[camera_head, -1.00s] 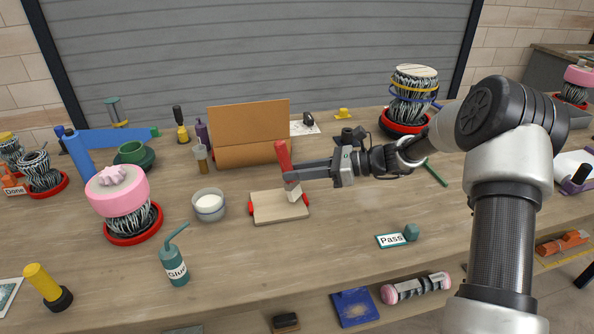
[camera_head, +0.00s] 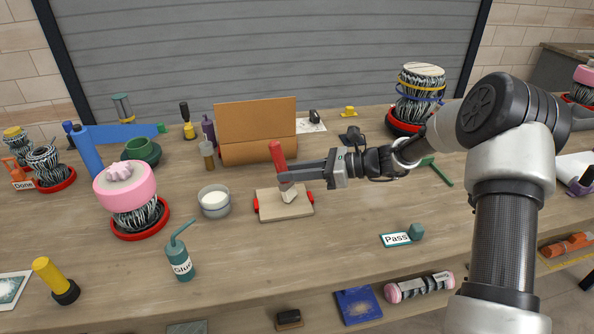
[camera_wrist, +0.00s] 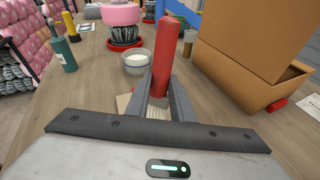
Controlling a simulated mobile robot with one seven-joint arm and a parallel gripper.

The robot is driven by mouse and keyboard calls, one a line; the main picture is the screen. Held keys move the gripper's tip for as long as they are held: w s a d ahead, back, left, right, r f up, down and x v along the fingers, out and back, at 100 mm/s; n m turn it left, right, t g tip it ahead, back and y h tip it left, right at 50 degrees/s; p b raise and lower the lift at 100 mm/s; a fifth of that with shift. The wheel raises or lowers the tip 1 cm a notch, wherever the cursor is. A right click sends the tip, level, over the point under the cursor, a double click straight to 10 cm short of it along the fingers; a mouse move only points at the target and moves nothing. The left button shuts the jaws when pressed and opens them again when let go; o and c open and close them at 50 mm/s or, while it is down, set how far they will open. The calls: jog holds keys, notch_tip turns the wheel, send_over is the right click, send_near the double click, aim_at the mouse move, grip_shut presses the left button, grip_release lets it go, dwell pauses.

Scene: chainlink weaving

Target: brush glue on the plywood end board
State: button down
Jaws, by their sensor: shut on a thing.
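My gripper (camera_head: 287,178) is shut on a brush with a red handle (camera_head: 278,157) and a pale bristle head (camera_head: 289,195). The brush stands nearly upright over the plywood end board (camera_head: 268,210), its bristles at the board's upper middle; they look to be touching it. The board lies flat on the bench with red pieces at its left and right ends. In the wrist view the red handle (camera_wrist: 165,55) rises between the fingers and the board is mostly hidden behind them. A bowl of white stuff (camera_head: 214,200) stands left of the board. A teal glue bottle (camera_head: 180,263) stands nearer the front.
A cardboard box (camera_head: 257,130) stands open behind the board. A pink-topped woven piece (camera_head: 126,190) on a red base is to the left. A "Pass" sign (camera_head: 396,240) lies to the right. The bench right of the board is mostly clear.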

jog(key=shift+s+a+f, duration=0.1)
jog(key=shift+s+a, duration=0.1)
jog(key=shift+a, duration=0.45)
jog(key=shift+s+a+p, duration=0.2)
jog(key=shift+a+p, duration=0.05)
jog(key=shift+a, duration=0.45)
jog(key=shift+s+a+p, duration=0.2)
jog(key=shift+a, duration=0.5)
jog(key=shift+s+a, duration=0.2)
jog(key=shift+a, duration=0.5)
jog(key=shift+s+a, duration=0.2)
jog(key=shift+a, duration=0.45)
jog(key=shift+f, duration=0.1)
jog(key=shift+d, duration=0.1)
